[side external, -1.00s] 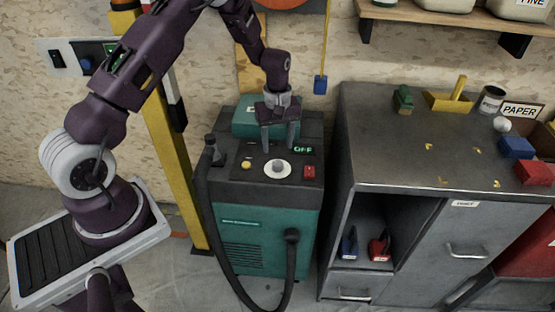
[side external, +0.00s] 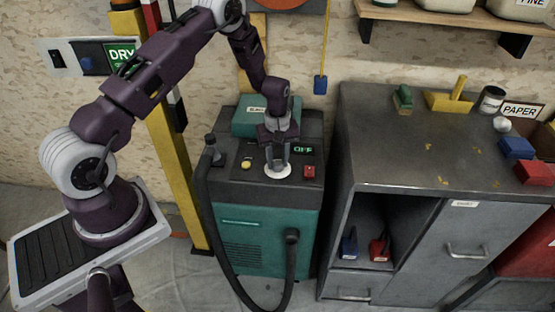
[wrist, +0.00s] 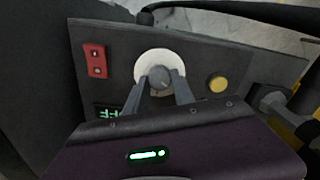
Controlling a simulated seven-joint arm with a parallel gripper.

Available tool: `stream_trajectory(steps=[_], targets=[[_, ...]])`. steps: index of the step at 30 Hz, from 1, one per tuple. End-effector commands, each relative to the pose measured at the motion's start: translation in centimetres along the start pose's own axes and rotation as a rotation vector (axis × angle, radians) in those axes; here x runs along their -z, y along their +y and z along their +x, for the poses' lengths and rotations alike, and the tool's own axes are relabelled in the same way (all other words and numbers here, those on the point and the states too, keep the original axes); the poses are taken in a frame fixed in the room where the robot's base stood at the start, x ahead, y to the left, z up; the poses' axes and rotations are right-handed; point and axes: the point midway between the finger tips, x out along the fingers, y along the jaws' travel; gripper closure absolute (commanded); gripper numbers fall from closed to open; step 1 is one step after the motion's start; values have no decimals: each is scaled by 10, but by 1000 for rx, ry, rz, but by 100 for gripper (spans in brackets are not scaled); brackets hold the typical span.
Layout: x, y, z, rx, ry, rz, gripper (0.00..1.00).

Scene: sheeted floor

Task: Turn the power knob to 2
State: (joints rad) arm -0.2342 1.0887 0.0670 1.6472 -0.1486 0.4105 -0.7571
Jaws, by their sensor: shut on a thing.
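The power knob is a grey round knob (wrist: 160,80) on a white dial (wrist: 152,57), seen in the wrist view. The white dial (side external: 277,171) also shows on the sloped top panel of the dark and teal machine (side external: 262,222) in the side external view. My gripper (wrist: 158,88) has its two fingers on either side of the knob and is shut on it. In the side external view my gripper (side external: 277,163) points down at the dial and hides the knob. The small display (side external: 303,149) reads OFF in green. The dial's numbers cannot be read.
A yellow button (side external: 246,163) is left of the dial and a red switch (side external: 309,172) is right of it. A black hose (side external: 207,190) runs down the machine's left side. A grey cabinet (side external: 400,140) stands to the right, and a yellow post (side external: 176,170) to the left.

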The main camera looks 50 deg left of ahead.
Motion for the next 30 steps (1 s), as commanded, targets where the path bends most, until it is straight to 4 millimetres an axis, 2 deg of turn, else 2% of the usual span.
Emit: stream_trajectory(steps=[11, 30], targets=[[0, 0, 0, 0, 0, 74, 100], [0, 2, -1, -1, 0, 635, 100]])
